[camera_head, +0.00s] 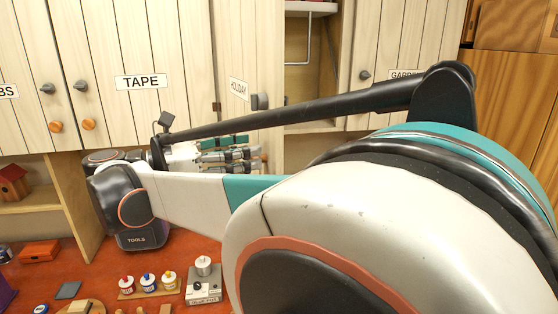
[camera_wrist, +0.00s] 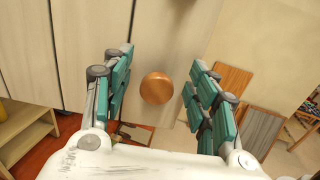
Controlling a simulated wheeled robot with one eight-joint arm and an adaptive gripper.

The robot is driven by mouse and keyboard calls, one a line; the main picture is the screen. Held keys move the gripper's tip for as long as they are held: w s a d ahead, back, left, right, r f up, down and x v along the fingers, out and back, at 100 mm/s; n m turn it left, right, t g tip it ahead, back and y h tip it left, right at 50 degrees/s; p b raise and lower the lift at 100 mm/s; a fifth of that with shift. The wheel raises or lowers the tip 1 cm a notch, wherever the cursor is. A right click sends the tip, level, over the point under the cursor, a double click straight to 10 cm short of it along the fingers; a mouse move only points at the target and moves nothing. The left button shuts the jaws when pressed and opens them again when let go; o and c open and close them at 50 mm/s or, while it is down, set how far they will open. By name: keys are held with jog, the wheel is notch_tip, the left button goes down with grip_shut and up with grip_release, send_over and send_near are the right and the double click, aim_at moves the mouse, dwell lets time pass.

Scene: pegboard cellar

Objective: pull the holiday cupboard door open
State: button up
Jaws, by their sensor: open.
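The holiday cupboard door (camera_head: 235,60) is a pale plank door with a tilted HOLIDAY label (camera_head: 239,89). It stands ajar, angled out from its left hinge, with a gap into the cupboard (camera_head: 310,75) on its right. A dark knob (camera_head: 260,101) sits near its free edge. In the wrist view a round wooden knob (camera_wrist: 156,88) shows on the door panel (camera_wrist: 165,30). My gripper (camera_head: 240,152) is open in front of the door; in the wrist view its teal fingers (camera_wrist: 160,78) lie either side of the wooden knob, with visible space on both sides.
The TAPE door (camera_head: 140,50) on the left and the GARDEN door (camera_head: 385,45) on the right look closed. The red bench (camera_head: 70,260) below holds small paint pots (camera_head: 148,282) and a small device (camera_head: 203,285). Wooden boards (camera_wrist: 230,85) show right of the door.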

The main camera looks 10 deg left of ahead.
notch_tip(320, 180, up, 8)
jog(key=shift+f, duration=0.1)
